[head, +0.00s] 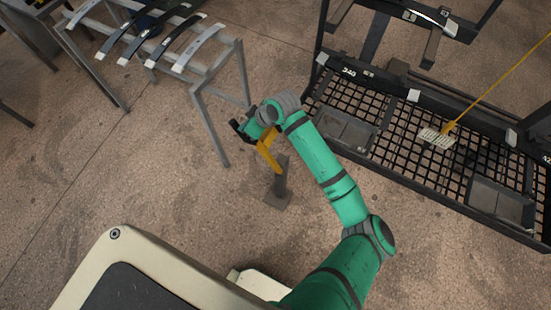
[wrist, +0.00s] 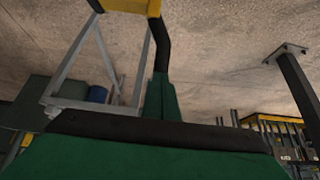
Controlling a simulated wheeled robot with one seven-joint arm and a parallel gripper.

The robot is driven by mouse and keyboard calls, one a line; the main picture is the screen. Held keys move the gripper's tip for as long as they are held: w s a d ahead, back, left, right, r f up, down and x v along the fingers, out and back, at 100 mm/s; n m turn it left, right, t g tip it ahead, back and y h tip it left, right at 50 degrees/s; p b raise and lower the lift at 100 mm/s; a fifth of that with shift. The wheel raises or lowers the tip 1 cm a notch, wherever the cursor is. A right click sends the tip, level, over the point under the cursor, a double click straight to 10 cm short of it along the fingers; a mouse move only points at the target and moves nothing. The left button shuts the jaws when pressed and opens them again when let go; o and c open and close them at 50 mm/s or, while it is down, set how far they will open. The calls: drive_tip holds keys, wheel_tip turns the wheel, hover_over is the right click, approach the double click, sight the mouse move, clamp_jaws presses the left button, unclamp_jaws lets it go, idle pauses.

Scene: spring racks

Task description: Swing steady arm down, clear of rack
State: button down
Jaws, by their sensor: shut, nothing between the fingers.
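A yellow bar, seemingly the steady arm (head: 269,156), runs beside a short dark post (head: 281,180) on a square floor plate. Whether the bar joins the post is unclear. My gripper (head: 240,129) is dark and small in the head view, shut and empty, just left of the bar's upper end. I cannot tell whether it touches the bar. The rack (head: 380,130) is black with a mesh deck, on the right, apart from the bar. The wrist view shows a yellow piece (wrist: 128,6) at the top edge and a post (wrist: 298,82) at right.
A grey metal stand (head: 205,75) with several curved leaf springs (head: 160,38) is close behind my gripper, upper left. A yellow line (head: 500,80) runs down to a pale tag (head: 437,138) over the rack. Bare floor (head: 150,185) lies left of the post.

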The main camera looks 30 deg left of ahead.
sight(237, 124)
drive_tip(key=shift+a, duration=2.95)
drive_tip(key=shift+d, duration=1.4)
